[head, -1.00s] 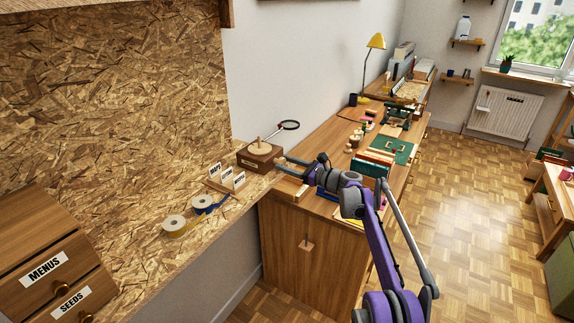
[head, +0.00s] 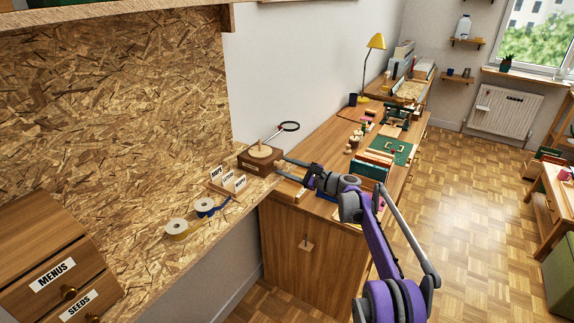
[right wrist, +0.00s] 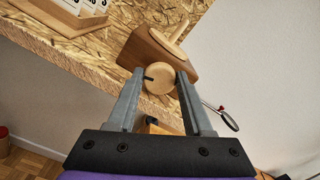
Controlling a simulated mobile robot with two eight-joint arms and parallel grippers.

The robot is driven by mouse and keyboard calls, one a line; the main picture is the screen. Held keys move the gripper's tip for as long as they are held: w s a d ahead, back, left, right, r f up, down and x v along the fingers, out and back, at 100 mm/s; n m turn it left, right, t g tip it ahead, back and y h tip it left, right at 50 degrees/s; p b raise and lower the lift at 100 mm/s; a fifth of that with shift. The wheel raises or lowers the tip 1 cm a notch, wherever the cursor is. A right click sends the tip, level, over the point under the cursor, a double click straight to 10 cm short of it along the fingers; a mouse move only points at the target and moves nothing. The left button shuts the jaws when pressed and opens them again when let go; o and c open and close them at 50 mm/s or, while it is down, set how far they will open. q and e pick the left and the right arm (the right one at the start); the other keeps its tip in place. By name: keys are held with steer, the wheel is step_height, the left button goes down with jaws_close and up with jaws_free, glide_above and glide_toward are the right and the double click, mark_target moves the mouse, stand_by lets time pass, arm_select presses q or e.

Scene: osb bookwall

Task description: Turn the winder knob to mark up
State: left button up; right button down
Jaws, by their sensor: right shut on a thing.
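The winder is a brown wooden box (head: 258,161) on the board shelf, with a pale disc and peg (head: 262,149) on top. It also shows in the right wrist view (right wrist: 150,50). Its knob (right wrist: 161,77) is a round pale wooden disc on the box's face. A short dark mark on it points to the left of the picture. My right gripper (right wrist: 159,76) is shut on the knob, one finger on each side. My left gripper is not in view.
A label stand (head: 228,182) and two tape rolls (head: 203,207) are left of the winder. A magnifier-like hoop (head: 290,126) rises behind it. The desk (head: 330,140) under my right arm holds a green mat (head: 398,151) and upright files (head: 372,168).

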steer(key=shift+n+p, duration=0.45)
steer(key=shift+n, duration=0.65)
steer(key=shift+c, duration=1.5)
jaws_free()
steer(key=shift+f, duration=0.1)
